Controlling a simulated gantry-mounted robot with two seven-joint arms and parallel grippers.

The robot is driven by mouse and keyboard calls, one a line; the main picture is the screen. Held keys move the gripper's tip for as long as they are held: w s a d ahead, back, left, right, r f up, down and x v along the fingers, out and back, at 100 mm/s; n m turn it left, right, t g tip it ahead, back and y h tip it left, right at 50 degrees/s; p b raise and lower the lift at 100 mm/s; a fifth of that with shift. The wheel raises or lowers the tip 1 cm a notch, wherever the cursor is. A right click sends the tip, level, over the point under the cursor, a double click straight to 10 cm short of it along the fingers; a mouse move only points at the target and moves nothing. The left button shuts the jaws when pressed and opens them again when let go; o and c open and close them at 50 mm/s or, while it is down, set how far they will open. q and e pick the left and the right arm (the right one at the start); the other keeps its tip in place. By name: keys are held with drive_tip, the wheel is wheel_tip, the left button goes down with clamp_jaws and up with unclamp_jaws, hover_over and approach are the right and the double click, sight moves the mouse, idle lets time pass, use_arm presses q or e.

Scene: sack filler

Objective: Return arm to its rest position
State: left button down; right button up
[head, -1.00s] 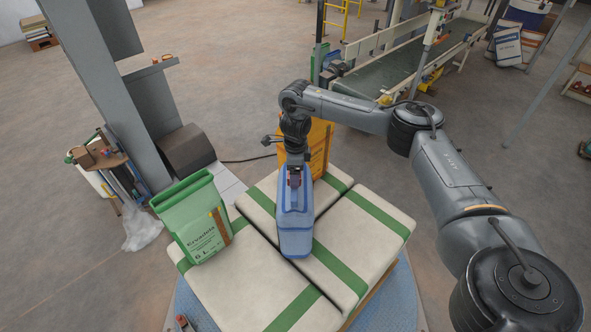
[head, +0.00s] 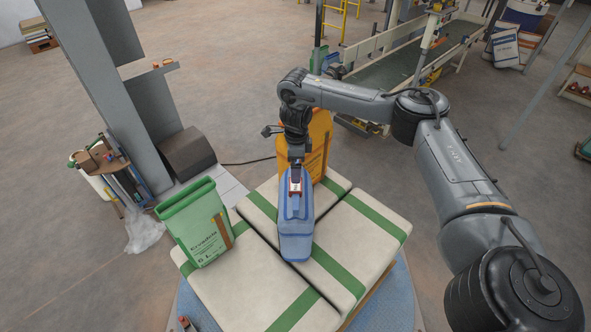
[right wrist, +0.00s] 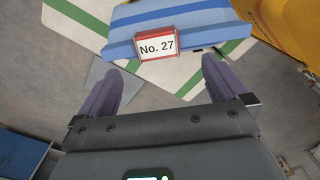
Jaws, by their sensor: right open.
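My right arm comes in from the right in the head view. The red tag also shows in the head view (head: 295,187). My left gripper is not in view.
White sacks with green bands (head: 362,232) form a layer on a blue round platform (head: 400,300). A green bag (head: 200,225) stands left of the container, an orange bag (head: 318,150) behind it. A grey column (head: 95,70) rises at left. A conveyor (head: 400,70) stands behind my arm.

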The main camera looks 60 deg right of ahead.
drive_tip(key=w+a+f+t+y+p, duration=0.1)
drive_tip(key=w+a+f+p, duration=0.2)
drive_tip(key=a, duration=1)
drive_tip(key=w+a+f+t, duration=0.25)
drive_tip(key=a+f, duration=0.25)
drive_tip(key=a, duration=0.8)
drive_tip(key=s+a+r+m+t+y+p, duration=0.15)
drive_tip(key=a+m, duration=0.25)
drive_tip(key=a, duration=0.4)
drive_tip(key=s+a+r+m+y, duration=0.1)
drive_tip(key=s+a+m, duration=0.2)
drive_tip(key=a, duration=0.6)
drive_tip(key=s+a+r+m+t+y+p, duration=0.15)
drive_tip(key=a+m, duration=0.25)
drive_tip(key=a, duration=0.4)
drive_tip(key=s+d+r+m+t+h+p, duration=0.15)
drive_tip(key=s+r+m, duration=0.4)
drive_tip(key=m, duration=0.85)
drive_tip(key=s+d+f+m+g+h+p, duration=0.1)
drive_tip(key=s+d+m+g+h, duration=0.2)
drive_tip(key=s+d+m, duration=1.1)
drive_tip(key=shift+s+d+f+m+g, duration=0.4)
drive_tip(key=shift+d+m+g, duration=0.3)
drive_tip(key=shift+d+g, duration=0.15)
